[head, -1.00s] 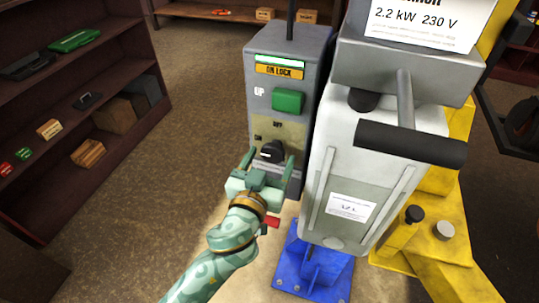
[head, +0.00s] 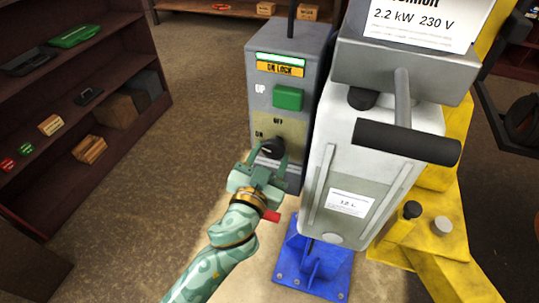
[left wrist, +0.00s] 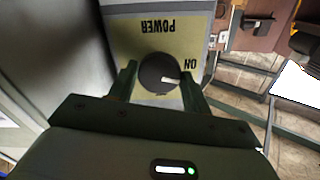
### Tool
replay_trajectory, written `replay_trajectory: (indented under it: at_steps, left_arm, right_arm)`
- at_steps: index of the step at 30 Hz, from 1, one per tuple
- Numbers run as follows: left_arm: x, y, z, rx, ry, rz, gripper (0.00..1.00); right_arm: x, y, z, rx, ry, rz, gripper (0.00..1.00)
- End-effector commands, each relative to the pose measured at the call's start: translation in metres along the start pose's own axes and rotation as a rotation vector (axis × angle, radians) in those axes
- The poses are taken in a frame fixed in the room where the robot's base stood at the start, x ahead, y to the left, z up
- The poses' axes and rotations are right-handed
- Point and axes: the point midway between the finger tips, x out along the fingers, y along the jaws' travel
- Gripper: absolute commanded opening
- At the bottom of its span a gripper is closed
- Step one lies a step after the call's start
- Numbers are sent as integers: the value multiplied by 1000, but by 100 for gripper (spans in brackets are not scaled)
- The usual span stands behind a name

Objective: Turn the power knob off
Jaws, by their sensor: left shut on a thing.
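The black power knob (head: 271,148) sits low on the grey control box (head: 262,95), on a yellowish plate marked ON and OFF. My left gripper (head: 268,156) is at the knob, its two fingers on either side of it. In the left wrist view the round knob (left wrist: 159,73) shows between the fingers (left wrist: 158,80), shut on it. Its white pointer mark points toward the word ON. The word POWER appears upside down there. My right gripper is in neither view.
A green button (head: 288,98) and an ON LOCK label (head: 281,69) are above the knob. A grey motor housing with a black handle (head: 405,143) stands close on the right. A blue base (head: 312,270) is below. Shelves (head: 90,120) stand at the left, with clear floor between.

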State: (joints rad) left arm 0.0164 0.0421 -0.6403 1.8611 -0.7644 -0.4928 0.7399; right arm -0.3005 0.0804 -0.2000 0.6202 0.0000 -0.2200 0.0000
Motion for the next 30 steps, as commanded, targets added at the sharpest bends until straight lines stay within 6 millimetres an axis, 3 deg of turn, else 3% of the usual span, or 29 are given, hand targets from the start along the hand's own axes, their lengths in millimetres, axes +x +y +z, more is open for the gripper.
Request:
replay_trajectory:
  at_steps: [30]
  left_arm:
    - [0,-3,-2,959,0,0,26]
  right_arm:
    - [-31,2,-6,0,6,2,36]
